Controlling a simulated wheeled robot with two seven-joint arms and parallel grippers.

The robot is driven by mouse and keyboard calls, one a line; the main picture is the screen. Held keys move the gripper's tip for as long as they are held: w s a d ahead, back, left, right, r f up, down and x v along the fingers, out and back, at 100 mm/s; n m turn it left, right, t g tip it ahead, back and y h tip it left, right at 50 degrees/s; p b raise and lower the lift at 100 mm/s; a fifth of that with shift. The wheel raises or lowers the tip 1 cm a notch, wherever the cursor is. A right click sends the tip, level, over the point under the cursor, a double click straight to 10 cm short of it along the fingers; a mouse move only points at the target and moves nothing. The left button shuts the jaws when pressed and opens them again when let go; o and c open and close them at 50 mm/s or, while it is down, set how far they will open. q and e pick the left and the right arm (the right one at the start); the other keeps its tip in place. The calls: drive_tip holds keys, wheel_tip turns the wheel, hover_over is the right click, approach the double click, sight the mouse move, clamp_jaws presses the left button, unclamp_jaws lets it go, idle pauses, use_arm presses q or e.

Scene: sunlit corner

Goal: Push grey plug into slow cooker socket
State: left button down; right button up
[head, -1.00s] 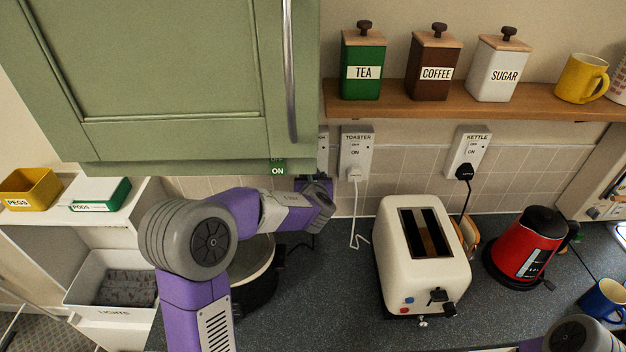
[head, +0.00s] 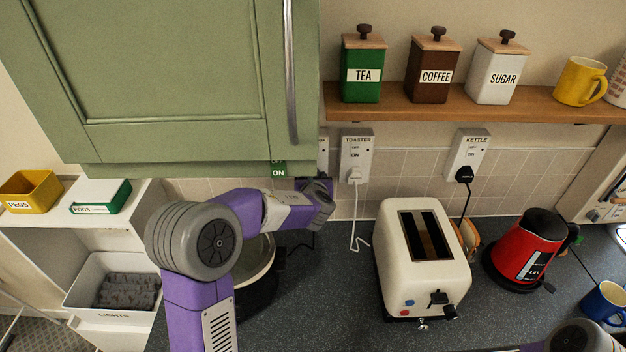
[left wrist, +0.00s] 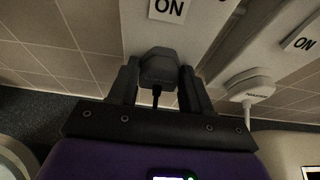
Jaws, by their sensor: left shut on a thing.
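The dark grey plug (left wrist: 158,68) sits between the two fingers of my left gripper (left wrist: 158,88) in the left wrist view, its cable trailing back toward the wrist. The gripper is shut on it. The plug is up against or very near a white socket plate (left wrist: 196,32) with an ON label; I cannot tell how far its pins are in. In the head view my left gripper (head: 316,190) is at the wall below the cabinet, and the plug is hidden. The slow cooker (head: 258,292) is partly behind my left arm. My right gripper is out of view.
The toaster socket (head: 356,152) with a white plug (left wrist: 248,86) is just right of the gripper. The green cabinet (head: 190,80) overhangs the gripper. A toaster (head: 393,278) and red kettle (head: 524,250) stand to the right on the counter.

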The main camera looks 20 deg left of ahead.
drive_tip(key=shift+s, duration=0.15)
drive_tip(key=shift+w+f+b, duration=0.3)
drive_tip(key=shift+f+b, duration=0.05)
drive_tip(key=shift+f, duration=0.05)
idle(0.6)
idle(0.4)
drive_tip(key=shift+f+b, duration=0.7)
drive_tip(key=shift+b, duration=0.05)
idle(1.4)
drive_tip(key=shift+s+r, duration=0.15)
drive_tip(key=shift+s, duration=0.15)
idle(0.8)
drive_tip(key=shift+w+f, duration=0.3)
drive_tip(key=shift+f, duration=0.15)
idle(0.3)
drive_tip(key=shift+b, duration=0.3)
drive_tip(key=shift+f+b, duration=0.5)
idle(1.7)
